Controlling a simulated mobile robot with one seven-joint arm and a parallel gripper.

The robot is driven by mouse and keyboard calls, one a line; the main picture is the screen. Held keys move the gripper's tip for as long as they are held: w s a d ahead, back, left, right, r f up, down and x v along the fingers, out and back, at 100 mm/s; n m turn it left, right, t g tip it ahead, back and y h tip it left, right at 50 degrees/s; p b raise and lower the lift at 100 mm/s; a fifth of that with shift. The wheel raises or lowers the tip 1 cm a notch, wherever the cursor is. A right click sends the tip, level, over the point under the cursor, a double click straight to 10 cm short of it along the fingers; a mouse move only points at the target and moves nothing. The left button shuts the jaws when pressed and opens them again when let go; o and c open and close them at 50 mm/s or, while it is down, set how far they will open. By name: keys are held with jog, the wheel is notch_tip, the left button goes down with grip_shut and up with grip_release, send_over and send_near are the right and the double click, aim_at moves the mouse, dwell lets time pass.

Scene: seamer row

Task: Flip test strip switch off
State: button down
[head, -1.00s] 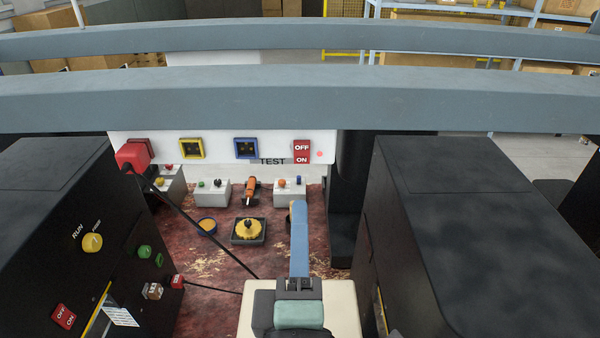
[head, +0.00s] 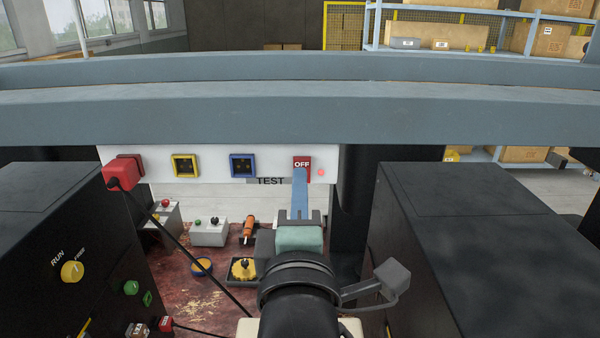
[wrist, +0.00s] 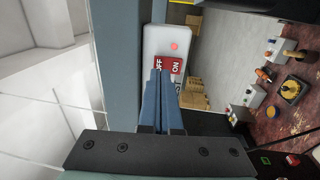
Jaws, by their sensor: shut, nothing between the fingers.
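The test strip (head: 215,165) is a white panel under a grey rail, with a TEST label. Its red switch (head: 302,161) sits at the right end and shows OFF on top; my fingers hide the lower half. A red light (head: 320,172) shows beside the switch. My gripper (head: 300,173), with blue fingers, is shut and empty, its tips in front of the lower part of the switch. In the wrist view the switch (wrist: 174,65) shows OFF and ON sideways, and the fingertips (wrist: 160,74) overlap its edge. I cannot tell whether they touch it.
A red plug (head: 122,172) with a black cable fills the strip's left socket. A yellow socket (head: 185,166) and a blue socket (head: 242,165) look empty. Black machines (head: 470,245) stand on both sides. Small control boxes and an orange-handled tool (head: 249,229) lie below.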

jog(key=shift+w+r, duration=0.1)
jog(key=shift+w, duration=0.8)
jog(key=shift+w+r+p, duration=0.2)
jog(key=shift+r+p, duration=0.25)
jog(key=shift+p, duration=0.05)
jog(key=shift+s+r, duration=0.1)
jog(key=shift+s, duration=0.1)
jog(key=shift+w, duration=0.25)
